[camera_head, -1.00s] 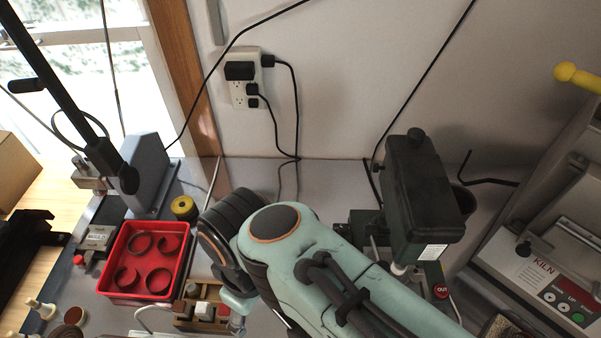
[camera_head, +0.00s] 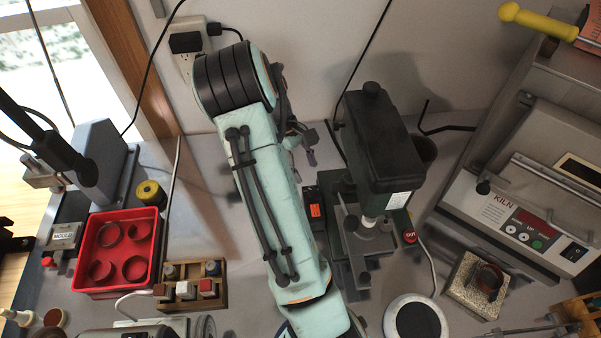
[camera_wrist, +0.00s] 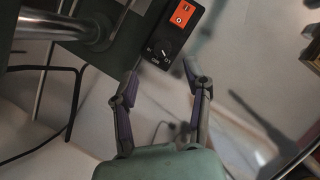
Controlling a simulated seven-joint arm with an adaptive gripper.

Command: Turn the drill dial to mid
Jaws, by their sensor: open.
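The drill press (camera_head: 380,150) stands right of centre in the head view, dark green. A black control box (camera_head: 314,209) with an orange panel is at its left side. In the wrist view the box (camera_wrist: 186,30) shows its orange panel at top and a round black dial (camera_wrist: 163,50) with white marks below; the lettering is too small to read. My gripper (camera_wrist: 161,71) is open and empty, its fingertips spread to either side of the dial's end of the box. I cannot tell whether they touch it. In the head view my gripper (camera_head: 309,146) is just behind the box, partly hidden by my arm.
A red tray (camera_head: 157,256) with several rings and a wooden rack (camera_head: 222,282) are at left. A kiln (camera_head: 530,215) stands at right. A round black-topped plate (camera_head: 448,318) lies in front of the drill press. A wall outlet with cables is behind.

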